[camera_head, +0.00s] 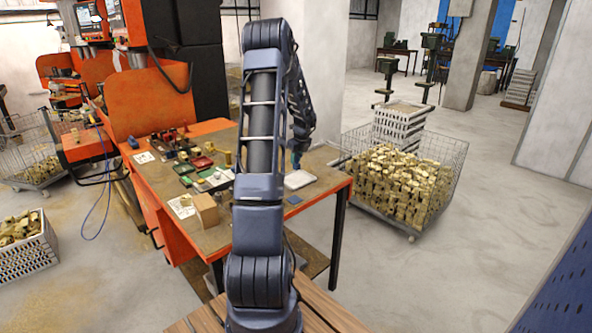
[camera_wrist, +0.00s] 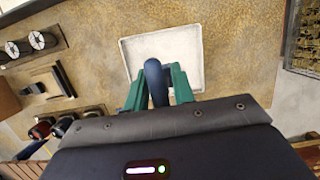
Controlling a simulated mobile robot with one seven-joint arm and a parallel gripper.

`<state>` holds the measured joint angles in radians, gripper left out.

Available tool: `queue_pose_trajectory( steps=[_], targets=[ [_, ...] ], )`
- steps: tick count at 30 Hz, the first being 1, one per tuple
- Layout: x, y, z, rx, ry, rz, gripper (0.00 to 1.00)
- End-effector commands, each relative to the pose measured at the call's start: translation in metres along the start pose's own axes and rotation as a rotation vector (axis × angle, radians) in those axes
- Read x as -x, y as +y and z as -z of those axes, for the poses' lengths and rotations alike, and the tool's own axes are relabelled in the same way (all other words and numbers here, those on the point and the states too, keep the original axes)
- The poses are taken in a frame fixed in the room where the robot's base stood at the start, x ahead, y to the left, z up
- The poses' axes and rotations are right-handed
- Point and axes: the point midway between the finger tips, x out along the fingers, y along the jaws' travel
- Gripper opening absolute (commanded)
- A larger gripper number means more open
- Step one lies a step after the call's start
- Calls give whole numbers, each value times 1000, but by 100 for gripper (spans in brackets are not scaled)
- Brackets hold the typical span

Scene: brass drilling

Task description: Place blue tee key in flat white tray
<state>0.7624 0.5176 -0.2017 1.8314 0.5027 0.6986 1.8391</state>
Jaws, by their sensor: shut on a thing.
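The flat white tray (camera_head: 299,179) lies on the right part of the workbench. In the wrist view the white tray (camera_wrist: 188,50) is beyond the fingertips. My gripper (camera_wrist: 159,92) is shut on the blue tee key (camera_wrist: 154,76), whose dark blue rounded part shows between the two green fingers. In the head view my gripper (camera_head: 296,158) hangs over the tray's far left side, and the key is too small there to make out. The fingers and the key overlap the tray's near part in the wrist view. I cannot tell the height of the key above the tray.
A wire cage of brass parts (camera_head: 400,185) stands right of the bench. A small blue square (camera_head: 294,200) lies near the front edge.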

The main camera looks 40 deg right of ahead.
Motion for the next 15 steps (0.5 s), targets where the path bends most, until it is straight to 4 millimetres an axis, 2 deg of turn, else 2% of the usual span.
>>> queue_pose_trajectory(
  steps=[3,10,15],
  targets=[
    [-11,0,3,-1,0,0,0],
    [-24,0,7,-2,0,0,0],
    [-46,0,13,-1,0,-1,0]
  ],
)
